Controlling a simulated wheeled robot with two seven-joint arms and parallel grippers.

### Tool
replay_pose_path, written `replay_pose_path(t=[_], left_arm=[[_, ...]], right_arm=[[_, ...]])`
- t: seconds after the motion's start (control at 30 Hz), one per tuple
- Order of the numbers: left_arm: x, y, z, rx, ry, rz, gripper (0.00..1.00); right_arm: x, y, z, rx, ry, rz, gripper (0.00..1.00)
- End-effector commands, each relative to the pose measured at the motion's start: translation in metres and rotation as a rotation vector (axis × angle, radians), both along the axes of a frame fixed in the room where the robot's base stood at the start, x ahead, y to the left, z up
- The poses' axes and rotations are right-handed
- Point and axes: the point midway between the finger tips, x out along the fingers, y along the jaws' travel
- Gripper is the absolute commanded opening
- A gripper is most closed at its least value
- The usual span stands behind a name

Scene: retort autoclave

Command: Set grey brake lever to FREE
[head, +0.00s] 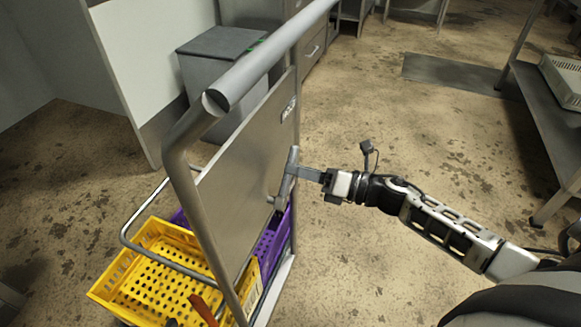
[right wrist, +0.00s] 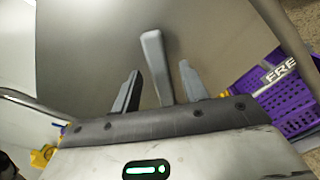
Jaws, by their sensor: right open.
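The grey brake lever (head: 288,176) is on the metal panel (head: 238,178) of the cart in the head view. In the right wrist view the lever (right wrist: 155,55) stands between the two fingers, with a gap visible on each side. My right gripper (head: 306,173) is at the lever from the right side; in its wrist view the gripper (right wrist: 160,78) is open around the lever and not closed on it. A FREE label (right wrist: 281,70) shows at the right of the wrist view. My left gripper is not in view.
A yellow crate (head: 112,279) and a purple crate (head: 272,252) sit low on the cart, under its push handle (head: 262,58). A grey bin (head: 212,85) stands behind. A metal shelf (head: 545,115) is at the right. Floor between cart and shelf is clear.

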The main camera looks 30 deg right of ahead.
Motion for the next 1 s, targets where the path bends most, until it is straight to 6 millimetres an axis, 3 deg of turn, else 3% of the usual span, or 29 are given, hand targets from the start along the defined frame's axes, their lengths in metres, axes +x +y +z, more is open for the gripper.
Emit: replay_pose_path(t=[0.2,0.53,0.57,0.7,1.0], left_arm=[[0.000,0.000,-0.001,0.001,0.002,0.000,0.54],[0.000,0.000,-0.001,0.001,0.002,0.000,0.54],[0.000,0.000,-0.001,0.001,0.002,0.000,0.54],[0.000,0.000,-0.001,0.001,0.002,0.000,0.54],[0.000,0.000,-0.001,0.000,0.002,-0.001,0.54]], right_arm=[[0.018,0.015,0.000,0.001,0.000,-0.001,0.44],[0.020,0.017,0.000,0.000,0.002,-0.001,0.44],[0.020,0.018,0.000,0.000,0.001,-0.002,0.41],[0.020,0.017,0.000,0.000,0.001,-0.001,0.02],[0.020,0.016,-0.002,0.014,0.013,-0.001,0.00]])
